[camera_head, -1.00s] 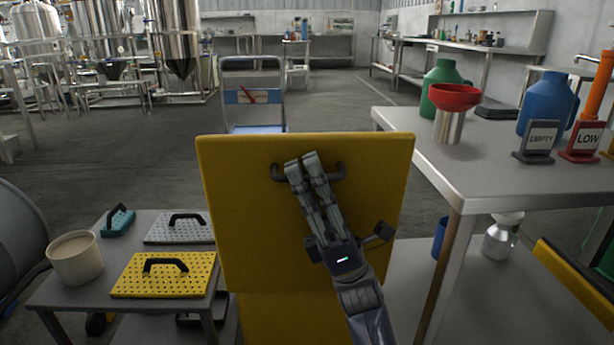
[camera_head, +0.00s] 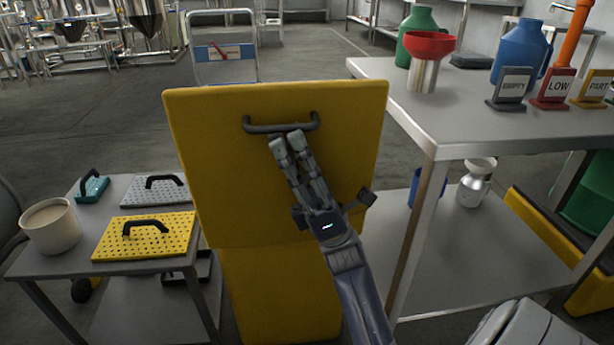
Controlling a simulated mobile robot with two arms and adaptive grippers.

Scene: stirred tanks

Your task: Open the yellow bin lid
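The yellow bin (camera_head: 275,295) stands in front of me. Its lid (camera_head: 215,180) is raised steeply, with the face bearing a dark bar handle (camera_head: 280,127) turned toward me. The inside of the bin is hidden. My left gripper is not in view.
A low cart (camera_head: 60,266) at left holds a beige pot (camera_head: 50,228) and perforated plates with handles. A steel table (camera_head: 455,110) at right bears jugs, a red funnel (camera_head: 430,46) and label stands. A blue-framed trolley (camera_head: 222,65) is behind the bin.

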